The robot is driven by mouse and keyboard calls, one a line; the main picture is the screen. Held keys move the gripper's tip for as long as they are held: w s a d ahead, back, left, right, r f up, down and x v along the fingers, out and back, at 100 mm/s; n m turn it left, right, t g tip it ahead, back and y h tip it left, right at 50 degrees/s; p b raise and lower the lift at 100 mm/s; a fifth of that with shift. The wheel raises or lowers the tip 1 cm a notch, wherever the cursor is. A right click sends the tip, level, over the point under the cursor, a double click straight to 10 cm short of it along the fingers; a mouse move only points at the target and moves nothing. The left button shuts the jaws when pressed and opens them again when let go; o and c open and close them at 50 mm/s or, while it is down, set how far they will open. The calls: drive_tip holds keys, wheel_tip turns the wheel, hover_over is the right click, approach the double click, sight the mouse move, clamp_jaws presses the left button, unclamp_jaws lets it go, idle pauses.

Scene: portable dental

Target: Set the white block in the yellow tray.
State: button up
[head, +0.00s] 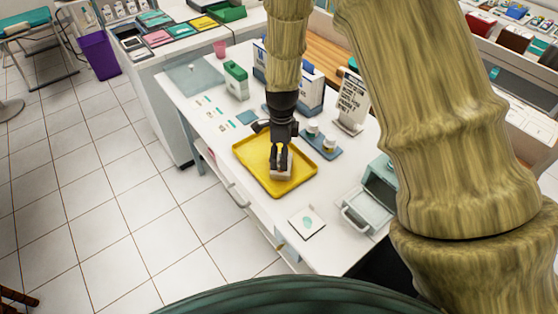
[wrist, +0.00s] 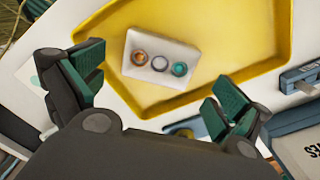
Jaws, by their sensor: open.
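The yellow tray (head: 247,154) lies on the white counter, and it fills much of the wrist view (wrist: 215,30). The white block (head: 284,173) sits inside the tray, towards its near right side in the head view. In the wrist view the white block (wrist: 160,43) shows several round marks on its face, among them an orange one and a teal one. My gripper (head: 280,168) is over the tray at the block. In the wrist view my gripper (wrist: 155,88) has its green-padded fingers wide apart, with the block beyond them and clear of both.
A blue holder (head: 325,146) with small jars stands right of the tray. A white card (head: 307,222) lies in front, and a pale green box (head: 372,200) stands at the right. A green-and-white box (head: 236,82) and a sign (head: 352,102) stand behind.

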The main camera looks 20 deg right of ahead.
wheel_tip(320, 180, up, 8)
drive_tip(key=b, duration=0.1)
drive_tip(key=shift+b, duration=0.3)
drive_tip(key=shift+f, duration=0.1)
idle(0.5)
